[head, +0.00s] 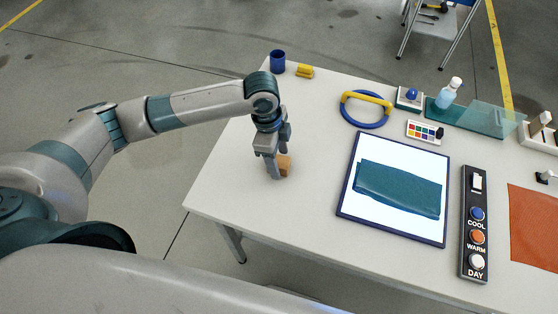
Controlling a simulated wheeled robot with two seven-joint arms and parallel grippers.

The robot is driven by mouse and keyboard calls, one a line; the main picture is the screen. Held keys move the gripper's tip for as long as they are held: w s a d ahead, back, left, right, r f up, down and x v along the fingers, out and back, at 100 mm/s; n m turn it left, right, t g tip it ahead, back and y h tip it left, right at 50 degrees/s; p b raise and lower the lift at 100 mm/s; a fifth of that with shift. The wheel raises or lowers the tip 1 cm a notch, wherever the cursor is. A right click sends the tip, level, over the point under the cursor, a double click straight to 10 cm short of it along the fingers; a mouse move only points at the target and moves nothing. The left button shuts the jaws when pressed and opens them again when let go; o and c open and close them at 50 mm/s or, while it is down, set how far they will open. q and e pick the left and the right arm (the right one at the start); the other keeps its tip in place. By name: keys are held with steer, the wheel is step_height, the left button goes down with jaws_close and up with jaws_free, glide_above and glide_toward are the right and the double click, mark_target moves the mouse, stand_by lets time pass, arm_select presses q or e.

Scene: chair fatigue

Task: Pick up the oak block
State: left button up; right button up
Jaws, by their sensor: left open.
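The oak block (286,167) is a small tan-brown block on the white table, near its left edge. My left gripper (271,172) points down over the table right at the block and hides part of its left side. The left gripper is open. I cannot tell whether the block is between the fingers or just behind them. My right gripper is not in the head view.
The white table (217,180) holds a light panel with a teal cloth (398,190) right of the block. Beyond are a blue cup (278,61), a yellow piece (305,71) and a blue ring with a yellow handle (367,98). A button panel (475,197) lies farther right.

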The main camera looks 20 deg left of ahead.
arm_select(q)
steer(key=shift+f, duration=0.8)
steer(key=shift+c, duration=0.3)
steer(key=c, duration=1.1)
